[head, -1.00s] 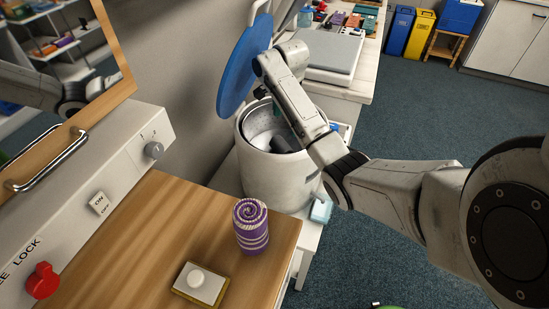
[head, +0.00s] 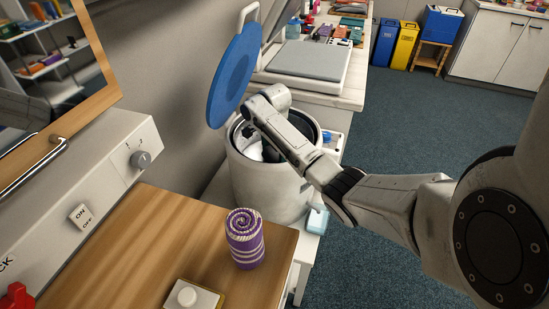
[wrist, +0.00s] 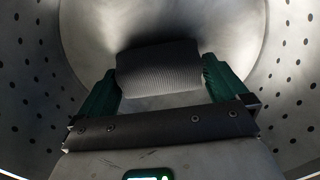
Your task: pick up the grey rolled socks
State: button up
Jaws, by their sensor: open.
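In the wrist view the grey rolled socks (wrist: 160,68) lie at the bottom of a metal drum with holes in its wall. My gripper (wrist: 160,88) is open, with its green-padded fingers on either side of the socks. I cannot tell whether the fingers touch them.
The bin's blue lid (head: 234,75) stands open on its left. A purple rolled towel (head: 245,238) stands on the wooden counter (head: 150,240) in front. A white table (head: 345,90) with several items is behind. Blue floor is free on the right.

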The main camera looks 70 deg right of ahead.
jog(key=shift+f, duration=0.25)
jog(key=shift+c, duration=0.4)
jog(key=c, duration=0.7)
jog(key=shift+r, duration=0.1)
